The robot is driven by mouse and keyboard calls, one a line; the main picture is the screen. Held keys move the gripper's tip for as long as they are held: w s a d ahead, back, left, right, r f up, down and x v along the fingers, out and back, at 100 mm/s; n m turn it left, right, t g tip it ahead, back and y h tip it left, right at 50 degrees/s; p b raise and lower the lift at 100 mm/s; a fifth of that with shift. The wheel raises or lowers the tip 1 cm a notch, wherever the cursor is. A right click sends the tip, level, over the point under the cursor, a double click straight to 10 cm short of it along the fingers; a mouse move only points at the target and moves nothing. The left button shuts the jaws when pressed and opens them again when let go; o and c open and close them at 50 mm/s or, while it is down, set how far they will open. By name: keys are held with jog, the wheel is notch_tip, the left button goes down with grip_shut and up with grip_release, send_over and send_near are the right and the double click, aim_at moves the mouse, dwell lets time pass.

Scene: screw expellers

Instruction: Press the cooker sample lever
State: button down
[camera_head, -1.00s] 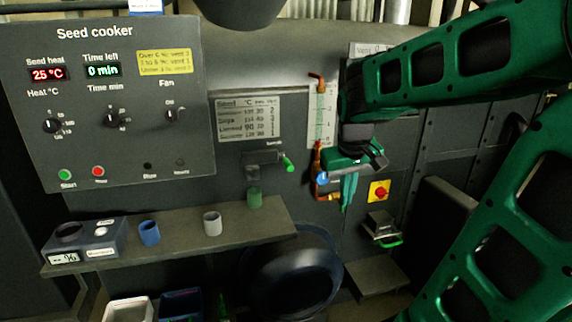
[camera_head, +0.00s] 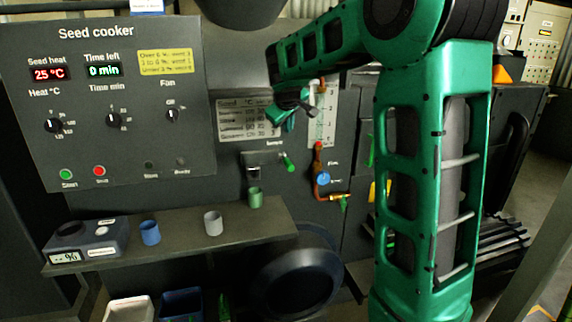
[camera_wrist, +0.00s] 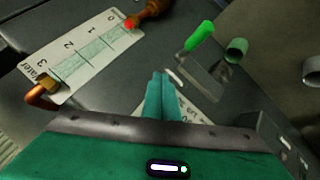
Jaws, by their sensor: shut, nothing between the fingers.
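The sample lever (camera_head: 288,161) has a green handle and sticks out from a small spout block on the dark cooker front, below the seed chart. In the wrist view the green lever handle (camera_wrist: 199,36) lies ahead and to the right of my fingertips. My gripper (camera_head: 283,122) is in front of the seed chart, above the lever and apart from it. Its green fingers (camera_wrist: 160,80) are together and empty in the wrist view. A green cup (camera_head: 255,198) sits below the spout, on the shelf's back side.
A water gauge (camera_head: 322,115) with copper pipes is right of my gripper. The seed chart (camera_head: 232,118) is partly covered by my arm. The shelf (camera_head: 180,240) holds a grey cup (camera_head: 213,223), a blue cup (camera_head: 150,233) and a moisture meter (camera_head: 85,240). The cooker panel (camera_head: 110,100) is at left.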

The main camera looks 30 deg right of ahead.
aim_at(289, 162)
jog(key=shift+f, duration=0.15)
jog(key=shift+f, duration=4.25)
jog(key=shift+f, duration=0.1)
jog(key=shift+s+f, duration=0.1)
jog(key=shift+f, duration=0.15)
jog(key=shift+f, duration=1.6)
dwell(0.6)
dwell(0.5)
jog(key=shift+r, duration=2)
